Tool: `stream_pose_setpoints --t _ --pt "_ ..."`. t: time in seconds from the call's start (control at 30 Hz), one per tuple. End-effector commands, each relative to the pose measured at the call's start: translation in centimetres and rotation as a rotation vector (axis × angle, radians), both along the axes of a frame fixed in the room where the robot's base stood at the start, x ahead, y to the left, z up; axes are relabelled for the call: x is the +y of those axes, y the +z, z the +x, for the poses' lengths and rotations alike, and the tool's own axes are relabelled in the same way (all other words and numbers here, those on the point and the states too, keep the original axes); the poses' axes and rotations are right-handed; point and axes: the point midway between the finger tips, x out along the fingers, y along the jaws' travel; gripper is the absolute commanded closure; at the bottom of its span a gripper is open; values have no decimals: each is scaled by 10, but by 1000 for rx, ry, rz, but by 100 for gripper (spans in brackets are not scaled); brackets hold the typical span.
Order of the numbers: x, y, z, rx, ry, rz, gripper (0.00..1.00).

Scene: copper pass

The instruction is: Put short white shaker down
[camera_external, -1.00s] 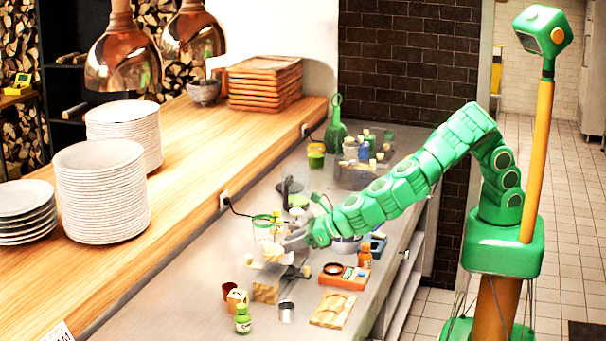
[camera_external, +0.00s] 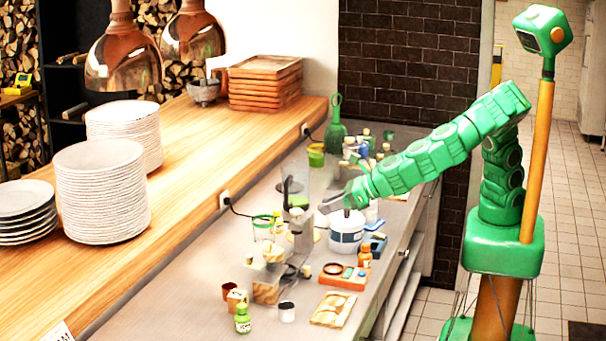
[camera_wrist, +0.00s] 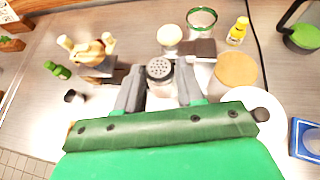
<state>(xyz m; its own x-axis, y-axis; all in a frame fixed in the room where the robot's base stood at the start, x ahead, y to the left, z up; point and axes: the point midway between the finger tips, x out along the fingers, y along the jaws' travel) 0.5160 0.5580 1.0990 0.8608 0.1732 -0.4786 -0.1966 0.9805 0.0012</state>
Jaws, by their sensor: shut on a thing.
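The short white shaker (camera_wrist: 159,69) shows in the wrist view between my gripper's two grey fingers, with its grey perforated top facing the camera. My gripper (camera_wrist: 161,80) is shut on it. In the external view my gripper (camera_external: 328,205) is above the counter (camera_external: 190,290), beside and above a white tub with a blue band (camera_external: 346,235). I cannot clearly make out the shaker in the external view, nor how far its base is from the counter.
In the wrist view a green-rimmed glass (camera_wrist: 202,20), a yellow bottle (camera_wrist: 238,31) and a round wooden lid (camera_wrist: 236,69) stand close by. A green bottle (camera_external: 243,319), a metal cup (camera_external: 287,312) and an orange tray (camera_external: 344,278) are nearer the front. Bare counter lies to the left.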

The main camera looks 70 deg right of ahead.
Motion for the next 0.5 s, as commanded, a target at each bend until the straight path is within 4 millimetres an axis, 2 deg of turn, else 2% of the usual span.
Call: stream_pose_setpoints --t 0.2,0.5 --pt "-13 7 -13 1 0 -2 93" --pt "-19 11 -17 0 -1 0 93"
